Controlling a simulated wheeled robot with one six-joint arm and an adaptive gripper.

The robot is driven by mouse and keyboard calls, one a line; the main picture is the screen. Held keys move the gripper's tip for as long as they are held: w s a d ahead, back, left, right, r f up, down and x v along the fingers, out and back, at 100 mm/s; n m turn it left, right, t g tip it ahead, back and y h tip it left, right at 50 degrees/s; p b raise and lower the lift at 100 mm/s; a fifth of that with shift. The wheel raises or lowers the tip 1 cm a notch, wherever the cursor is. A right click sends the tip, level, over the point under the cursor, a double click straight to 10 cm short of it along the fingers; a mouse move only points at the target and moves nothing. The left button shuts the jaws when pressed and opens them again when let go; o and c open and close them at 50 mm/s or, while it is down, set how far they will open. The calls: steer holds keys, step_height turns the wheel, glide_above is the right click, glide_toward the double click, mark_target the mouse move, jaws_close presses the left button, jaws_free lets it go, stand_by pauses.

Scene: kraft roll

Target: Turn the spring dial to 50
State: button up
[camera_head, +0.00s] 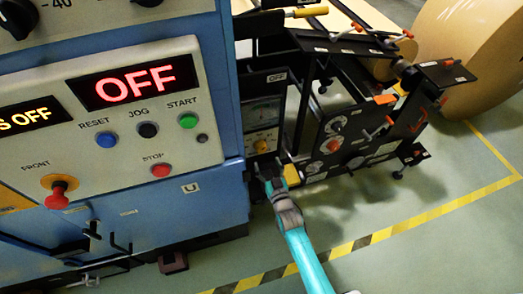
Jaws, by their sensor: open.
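My gripper (268,170) is at the end of my teal arm, near the middle of the view. It is open, with nothing visible between its fingers. It is just below a small dark-framed panel with a pale gauge (264,112) and a yellow knob (261,145). To its right, round dials are on the black frame: a pale one (335,125) and one with an orange-red centre (332,146). A black knob (18,18) beside the mark "40" is cut off at the top left. I cannot read which is the spring dial, nor its setting.
The blue machine (195,228) fills the left, with a grey control panel (60,120), coloured buttons and a display (122,82) reading OFF. The black frame (350,100) has several protruding levers. A large kraft roll (475,55) stands behind. Green floor (440,250) is open at lower right.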

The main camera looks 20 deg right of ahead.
mark_target(262, 150)
steer(key=w, duration=0.7)
steer(key=c, duration=1.1)
